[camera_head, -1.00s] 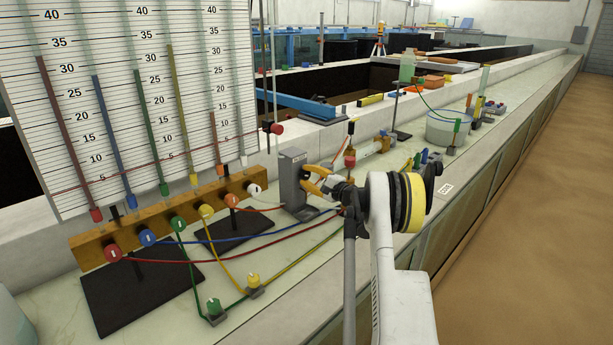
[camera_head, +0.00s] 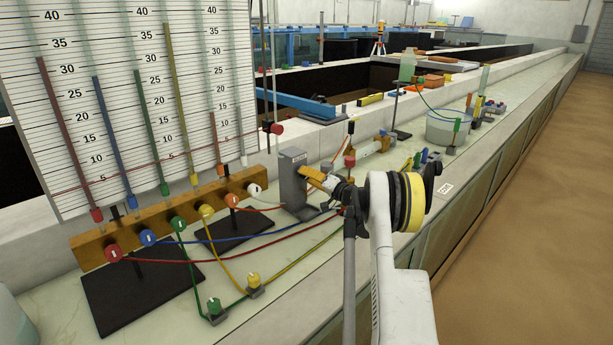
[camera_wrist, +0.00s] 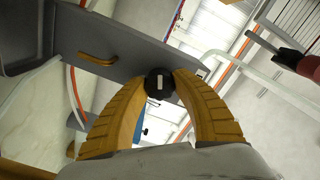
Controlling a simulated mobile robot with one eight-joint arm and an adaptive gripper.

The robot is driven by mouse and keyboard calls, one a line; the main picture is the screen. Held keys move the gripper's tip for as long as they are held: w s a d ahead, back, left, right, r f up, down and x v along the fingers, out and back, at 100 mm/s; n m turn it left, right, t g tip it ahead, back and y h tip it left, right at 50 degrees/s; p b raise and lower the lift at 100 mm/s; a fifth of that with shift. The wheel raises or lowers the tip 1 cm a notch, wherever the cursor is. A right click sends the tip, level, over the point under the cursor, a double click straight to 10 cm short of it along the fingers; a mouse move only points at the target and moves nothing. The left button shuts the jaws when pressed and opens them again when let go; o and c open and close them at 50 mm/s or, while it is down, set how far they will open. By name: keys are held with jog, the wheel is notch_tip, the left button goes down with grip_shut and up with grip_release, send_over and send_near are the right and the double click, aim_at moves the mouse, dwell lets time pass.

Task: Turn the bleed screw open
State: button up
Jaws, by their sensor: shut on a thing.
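The bleed screw is a small black round knob with a white mark (camera_wrist: 160,84), seen in the wrist view on the face of a grey block. This grey block (camera_head: 293,181) stands upright on the bench in the head view, with a small label near its top. My gripper (camera_head: 303,174) reaches the block's right side from the right. In the wrist view my gripper's two yellow fingers (camera_wrist: 160,88) are shut on the knob, one tip on each side. In the head view my fingers hide the knob.
A brown manifold (camera_head: 170,216) with several coloured knobs and tubes runs left of the block, before a scaled manometer board (camera_head: 130,100). Thin coloured hoses cross the bench. A red-capped fitting (camera_head: 350,161) stands close behind my gripper. A clear tub (camera_head: 447,128) stands farther back.

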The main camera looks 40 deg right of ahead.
jog(key=shift+n, duration=0.5)
jog(key=o, duration=1.2)
jog(key=s+d, duration=0.1)
jog(key=s, duration=1.1)
jog(key=shift+r, duration=0.1)
